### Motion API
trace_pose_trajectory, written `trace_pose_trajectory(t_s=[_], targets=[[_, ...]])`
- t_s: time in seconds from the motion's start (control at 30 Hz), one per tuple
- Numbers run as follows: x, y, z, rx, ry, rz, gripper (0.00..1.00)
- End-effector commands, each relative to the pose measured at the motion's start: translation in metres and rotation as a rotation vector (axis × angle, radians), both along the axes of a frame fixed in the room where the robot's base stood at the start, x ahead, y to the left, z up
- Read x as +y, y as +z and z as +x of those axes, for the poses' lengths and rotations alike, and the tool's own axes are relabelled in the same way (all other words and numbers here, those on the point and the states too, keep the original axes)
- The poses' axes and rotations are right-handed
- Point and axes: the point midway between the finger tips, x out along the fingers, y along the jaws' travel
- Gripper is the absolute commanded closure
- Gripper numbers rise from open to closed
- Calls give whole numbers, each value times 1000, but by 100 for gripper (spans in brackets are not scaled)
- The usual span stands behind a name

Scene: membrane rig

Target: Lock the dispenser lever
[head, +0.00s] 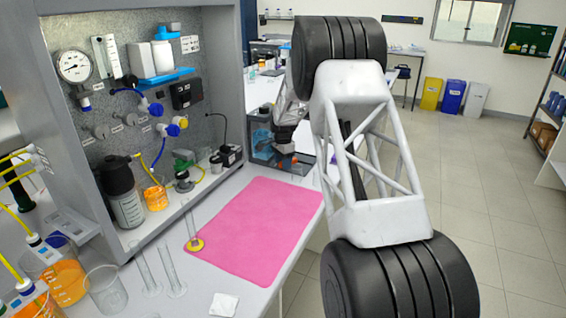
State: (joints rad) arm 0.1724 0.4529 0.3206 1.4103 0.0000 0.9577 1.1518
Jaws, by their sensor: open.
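A bottle with a dark cap (122,195) stands at the left in the rig's bay and looks like the dispenser. My gripper (286,150) is small and dark at the end of my arm, beyond the pink mat and well to the right of the bottle. It is open, and I see nothing held in it. Its fingers are hard to make out against the dark box behind.
The rig panel (215,95) carries a gauge (74,66) and blue-handled valves (151,107). An orange beaker (155,197) stands right of the bottle. Glass cylinders (147,272) and an orange-filled beaker (65,282) stand in front. The pink mat (255,225) is mostly clear.

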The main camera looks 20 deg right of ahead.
Motion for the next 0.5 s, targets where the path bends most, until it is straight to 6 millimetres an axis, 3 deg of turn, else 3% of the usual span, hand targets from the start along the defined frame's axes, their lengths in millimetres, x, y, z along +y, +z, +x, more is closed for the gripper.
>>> trace_pose_trajectory(t_s=[0.27, 0.5], targets=[[0, 17, 0, -1, 0, -1, 51], [0, 48, 0, -2, 0, 0, 51]])
